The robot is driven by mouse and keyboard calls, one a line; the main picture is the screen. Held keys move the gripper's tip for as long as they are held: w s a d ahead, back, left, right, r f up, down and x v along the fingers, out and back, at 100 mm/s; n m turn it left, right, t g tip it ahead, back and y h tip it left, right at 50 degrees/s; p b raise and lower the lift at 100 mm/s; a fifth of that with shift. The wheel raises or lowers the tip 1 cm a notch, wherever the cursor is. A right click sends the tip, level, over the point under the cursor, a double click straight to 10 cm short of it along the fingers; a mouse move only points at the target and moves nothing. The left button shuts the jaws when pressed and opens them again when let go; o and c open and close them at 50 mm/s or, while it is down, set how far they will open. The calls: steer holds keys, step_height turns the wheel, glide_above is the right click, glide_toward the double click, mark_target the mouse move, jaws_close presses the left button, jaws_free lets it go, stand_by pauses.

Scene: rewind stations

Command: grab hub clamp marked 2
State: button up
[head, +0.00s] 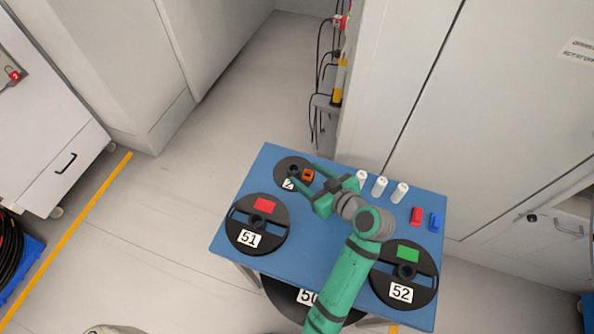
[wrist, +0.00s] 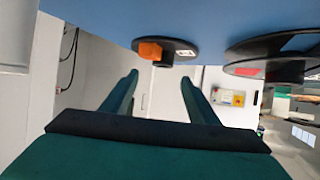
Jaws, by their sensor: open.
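A small black disc-shaped piece (head: 281,170) with a white label reading 2 lies near the back left of the blue table. It has a raised dark hub and an orange block (head: 308,175) on its right side. My gripper (head: 304,174) is open, its green fingers pointing toward the piece, with the orange block between the fingertips in the head view. In the wrist view, the black piece (wrist: 178,44) and orange block (wrist: 149,51) show beyond the open fingertips (wrist: 159,76). Nothing is held. I cannot tell the exact height gap.
On the blue table (head: 330,243) are larger reels marked 51 (head: 272,236) and 52 (head: 424,288), three white cylinders (head: 380,187), and red (head: 416,216) and blue (head: 435,222) blocks. Another reel (head: 285,294) sits lower, under the front edge. Cabinets stand behind.

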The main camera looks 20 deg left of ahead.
mark_target(291, 166)
steer(key=shift+s+f+x, duration=0.1)
steer(key=shift+x, duration=0.9)
steer(key=shift+s+f+x, duration=0.1)
steer(key=shift+f+x, duration=0.05)
steer(key=shift+x, duration=0.85)
steer(key=shift+s+f+x, duration=0.1)
steer(key=shift+x, duration=0.9)
steer(key=c, duration=1.4)
